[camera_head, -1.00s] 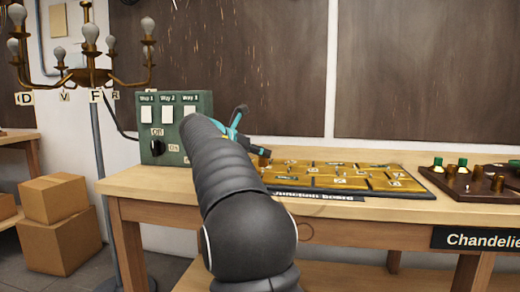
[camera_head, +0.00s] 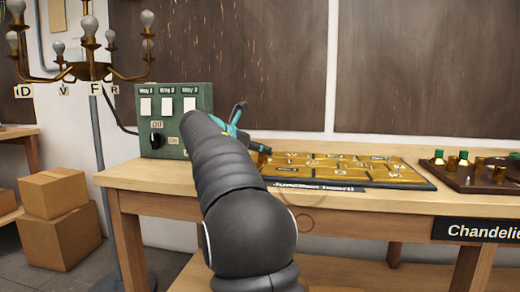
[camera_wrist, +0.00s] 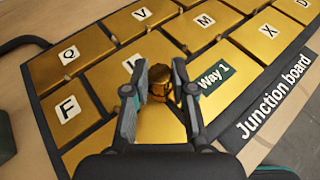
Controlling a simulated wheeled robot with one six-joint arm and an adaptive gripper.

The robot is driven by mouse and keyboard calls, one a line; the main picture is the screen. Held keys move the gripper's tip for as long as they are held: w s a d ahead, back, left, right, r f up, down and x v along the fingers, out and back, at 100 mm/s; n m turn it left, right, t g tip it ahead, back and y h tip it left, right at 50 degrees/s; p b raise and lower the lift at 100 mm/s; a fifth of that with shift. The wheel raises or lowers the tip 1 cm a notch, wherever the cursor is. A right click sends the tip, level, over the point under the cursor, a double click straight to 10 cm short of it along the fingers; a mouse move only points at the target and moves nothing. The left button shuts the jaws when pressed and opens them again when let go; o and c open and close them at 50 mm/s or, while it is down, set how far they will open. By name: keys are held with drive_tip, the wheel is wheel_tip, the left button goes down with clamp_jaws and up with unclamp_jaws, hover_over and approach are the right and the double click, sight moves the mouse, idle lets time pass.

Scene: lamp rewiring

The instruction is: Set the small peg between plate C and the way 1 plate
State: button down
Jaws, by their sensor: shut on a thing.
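The small brass peg (camera_wrist: 160,82) is between the fingers of my gripper (camera_wrist: 159,72), which is shut on it. In the wrist view it stands about upright over the junction board, at the left edge of the way 1 plate (camera_wrist: 238,84). Its lower end is partly hidden, so I cannot tell whether it is seated in a gap. A plate beyond the peg has its letter mostly hidden by my left finger; I cannot read plate C anywhere. In the head view my gripper is over the left end of the junction board (camera_head: 400,187), largely behind my arm.
Brass plates F (camera_wrist: 84,128), Q (camera_wrist: 60,72), M (camera_wrist: 195,32) and X lie around. A green switch box (camera_head: 175,95) stands left on the table. A dark tray with green-topped pegs (camera_head: 480,178) is at the right. The chandelier (camera_head: 85,68) hangs at the left.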

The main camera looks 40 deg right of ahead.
drive_tip(key=shift+f, duration=0.35)
drive_tip(key=c, duration=0.9)
unclamp_jaws()
drive_tip(key=v, duration=1.2)
drive_tip(key=shift+w, duration=0.1)
drive_tip(key=s+a+f+m+t+y, duration=0.1)
drive_tip(key=s+a+f+m+y, duration=0.3)
drive_tip(key=s+a+f+m, duration=0.2)
drive_tip(key=s+a+f+m+t+y, duration=0.2)
drive_tip(key=s+a+f+m+y, duration=0.3)
drive_tip(key=s+a+f, duration=0.5)
drive_tip(key=s+a+f+m+t+y, duration=0.1)
drive_tip(key=s+a+f+m+y, duration=0.3)
drive_tip(key=s+f, duration=0.9)
drive_tip(key=shift+s+a+f+m+t+y, duration=0.15)
drive_tip(key=shift+a+f+m, duration=0.1)
drive_tip(key=shift+a+m, duration=0.45)
drive_tip(key=shift+s+a+f+m+t+y, duration=0.1)
drive_tip(key=shift+a+f+m, duration=0.15)
drive_tip(key=shift+a+m, duration=0.4)
drive_tip(key=shift+s+a+f+m+t+y, duration=0.15)
drive_tip(key=shift+a+f+m, duration=0.25)
drive_tip(key=shift+a, duration=0.45)
